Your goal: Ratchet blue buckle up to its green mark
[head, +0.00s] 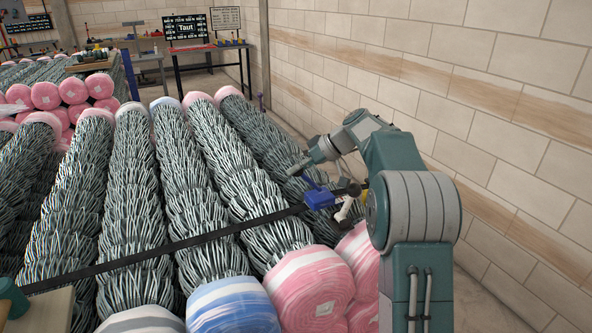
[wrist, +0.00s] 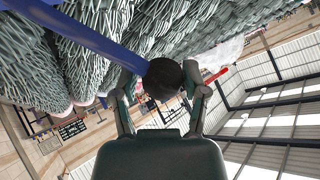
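The blue buckle (head: 319,198) sits on the black strap (head: 180,245) at its right end, above the front of the mesh rolls. A blue lever rises from it toward the upper left. In the wrist view a blue bar (wrist: 85,35) ends at a round black knob (wrist: 163,78). The two fingers of my gripper (wrist: 161,88) stand on either side of this knob. Whether they press on it is unclear. In the head view my gripper (head: 298,169) is small, just above and left of the buckle. I cannot make out a green mark.
Mesh rolls (head: 190,190) with pink, white and blue wrapped ends fill the floor under the strap. A brick wall (head: 500,130) stands close on the right. A sign reading "Taut" (head: 188,27) is at the back. A red piece (wrist: 216,75) shows right of my fingers.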

